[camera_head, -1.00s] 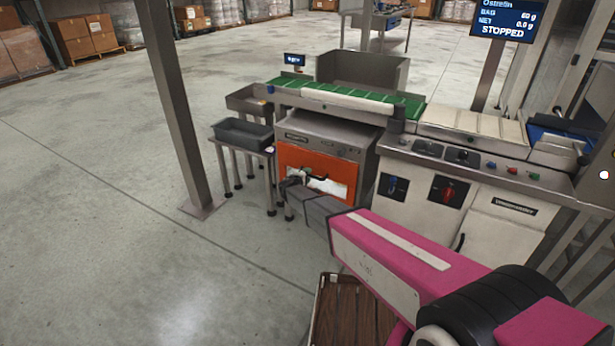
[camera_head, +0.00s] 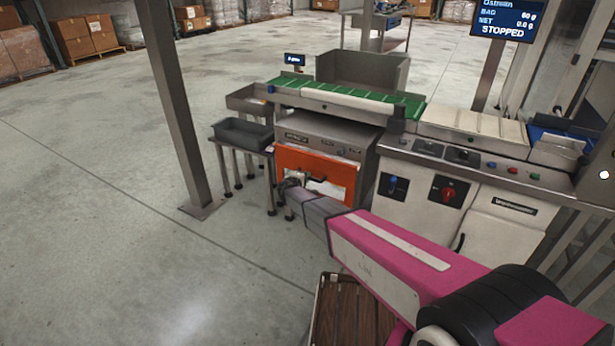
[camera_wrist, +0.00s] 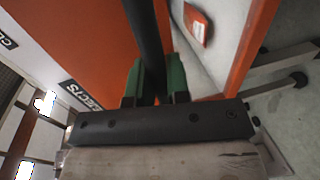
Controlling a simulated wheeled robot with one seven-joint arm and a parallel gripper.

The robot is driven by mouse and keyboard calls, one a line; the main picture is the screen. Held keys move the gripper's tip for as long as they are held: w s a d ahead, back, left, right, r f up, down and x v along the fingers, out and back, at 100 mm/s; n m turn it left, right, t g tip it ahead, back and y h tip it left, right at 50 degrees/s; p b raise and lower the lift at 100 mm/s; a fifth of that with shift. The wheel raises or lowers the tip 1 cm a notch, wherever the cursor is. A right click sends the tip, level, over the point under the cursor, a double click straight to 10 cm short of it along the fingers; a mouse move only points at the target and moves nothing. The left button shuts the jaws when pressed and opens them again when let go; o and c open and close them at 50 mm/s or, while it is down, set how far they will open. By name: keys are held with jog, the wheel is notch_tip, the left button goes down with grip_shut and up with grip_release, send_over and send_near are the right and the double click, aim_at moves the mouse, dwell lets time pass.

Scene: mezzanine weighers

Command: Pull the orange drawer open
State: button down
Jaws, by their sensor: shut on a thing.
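The orange drawer (camera_head: 340,168) is in the machine's lower cabinet in the head view. Its front has an orange border around a pale area. The drawer front stands slightly forward of the cabinet face. In the wrist view its orange surface (camera_wrist: 75,40) fills the upper left. A black bar handle (camera_wrist: 145,35) runs down between the green fingertips of my gripper (camera_wrist: 155,88), which is shut on it. In the head view my gripper (camera_head: 290,186) is at the lower left of the drawer front, mostly hidden by my wrist.
A grey tray (camera_head: 243,133) on a small stand is just left of the drawer. A steel post (camera_head: 180,110) rises farther left. The control cabinet (camera_head: 420,200) stands to the right. The floor (camera_head: 120,230) at the front left is clear.

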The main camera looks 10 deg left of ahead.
jog(key=f+v, duration=0.3)
jog(key=v, duration=1.5)
jog(key=s+f+v, duration=0.1)
jog(key=f+v, duration=0.3)
jog(key=v, duration=1.4)
jog(key=s+f+v, duration=0.1)
jog(key=f+v, duration=0.3)
jog(key=v, duration=1.4)
jog(key=shift+s+a+f, duration=0.2)
jog(key=shift+s+a, duration=0.05)
jog(key=shift+a, duration=0.1)
jog(key=c, duration=1.1)
grip_release()
jog(key=v, duration=1)
jog(key=shift+s, duration=0.35)
jog(key=shift+a, duration=0.1)
